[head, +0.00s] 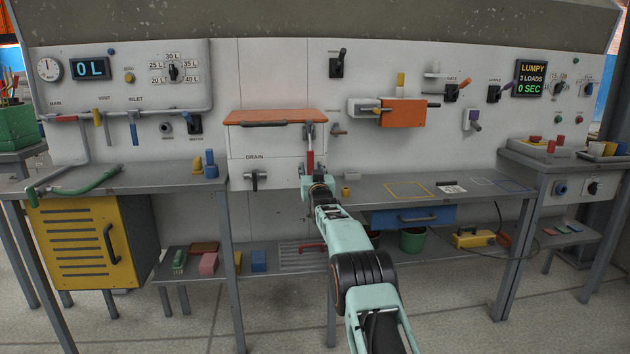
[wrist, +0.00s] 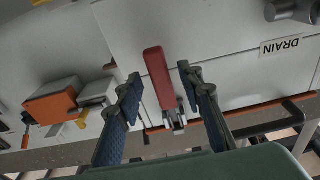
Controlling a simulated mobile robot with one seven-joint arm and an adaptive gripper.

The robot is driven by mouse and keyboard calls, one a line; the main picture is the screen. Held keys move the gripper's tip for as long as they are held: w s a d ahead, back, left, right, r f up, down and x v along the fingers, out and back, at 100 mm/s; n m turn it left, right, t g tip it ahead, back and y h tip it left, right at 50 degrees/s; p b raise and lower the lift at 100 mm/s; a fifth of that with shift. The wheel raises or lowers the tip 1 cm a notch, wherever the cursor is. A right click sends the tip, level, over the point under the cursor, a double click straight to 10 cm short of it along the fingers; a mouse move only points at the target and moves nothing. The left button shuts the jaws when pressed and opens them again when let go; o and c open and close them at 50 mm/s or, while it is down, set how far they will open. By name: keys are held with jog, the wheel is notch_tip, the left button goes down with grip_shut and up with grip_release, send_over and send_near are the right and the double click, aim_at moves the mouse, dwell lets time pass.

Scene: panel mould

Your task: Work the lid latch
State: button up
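The lid latch has a red handle (wrist: 158,75) on a metal bracket (wrist: 178,121), seen in the middle of the wrist view. In the head view the red handle (head: 310,159) hangs below the right end of the orange lid (head: 262,116). The lid lies flat on the white box and looks closed. My gripper (wrist: 160,82) is open, with one dark finger on each side of the red handle and a visible gap to each. In the head view my gripper (head: 312,178) is at the handle's lower end, and its fingertips are hard to make out.
The drain valve (head: 255,178) sticks out left of my gripper. An orange block (head: 403,113) juts from the panel at upper right.

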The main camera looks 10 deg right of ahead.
jog(key=s+f, duration=0.1)
jog(key=s, duration=1)
jog(key=shift+s, duration=0.2)
dwell(0.6)
